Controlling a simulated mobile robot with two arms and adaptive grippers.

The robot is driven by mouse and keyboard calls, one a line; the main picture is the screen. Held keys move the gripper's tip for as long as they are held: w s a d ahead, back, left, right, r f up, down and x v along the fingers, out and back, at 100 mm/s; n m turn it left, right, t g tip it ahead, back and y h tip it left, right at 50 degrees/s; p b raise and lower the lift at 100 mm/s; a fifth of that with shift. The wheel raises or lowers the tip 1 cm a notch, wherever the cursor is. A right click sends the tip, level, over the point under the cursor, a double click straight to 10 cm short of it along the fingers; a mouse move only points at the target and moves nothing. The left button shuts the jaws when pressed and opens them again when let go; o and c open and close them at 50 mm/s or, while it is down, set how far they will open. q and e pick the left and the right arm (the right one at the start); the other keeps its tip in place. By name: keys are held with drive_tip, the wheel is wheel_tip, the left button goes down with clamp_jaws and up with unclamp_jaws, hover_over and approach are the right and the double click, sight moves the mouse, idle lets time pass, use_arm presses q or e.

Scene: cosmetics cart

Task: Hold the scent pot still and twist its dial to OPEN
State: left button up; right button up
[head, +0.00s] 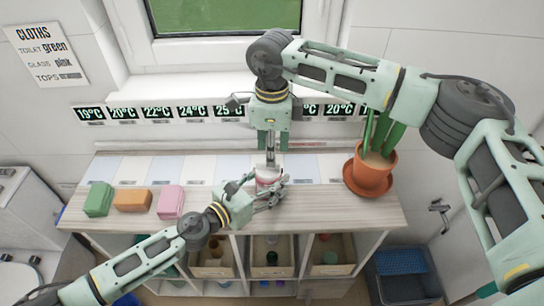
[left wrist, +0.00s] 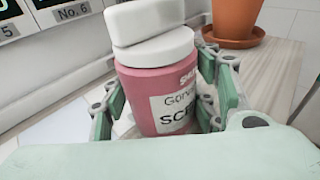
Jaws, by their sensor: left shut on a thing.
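The scent pot (head: 267,174) stands upright on the wooden worktop below the window. In the left wrist view the pot (left wrist: 165,97) is pink with a white label, partly cut off. Its white dial (left wrist: 152,20) has a raised bar on top, and the word SHUT shows on the pink rim below the dial. My left gripper (head: 265,190) is shut on the pot's body, with green pads on both sides. My right gripper (head: 270,158) points straight down above the pot; its fingertips are small here, and I cannot tell their opening or whether they touch the dial.
A potted plant (head: 372,172) stands right of the pot. Green (head: 98,199), orange (head: 133,201) and pink (head: 170,202) folded cloths lie at the left. Temperature signs line the back wall under the window. Open bins sit beneath the worktop.

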wheel_tip(320, 180, up, 9)
drive_tip(key=shift+f, duration=0.2)
idle(0.3)
use_arm(q)
drive_tip(key=o, duration=1.6)
drive_tip(key=shift+c, duration=0.2)
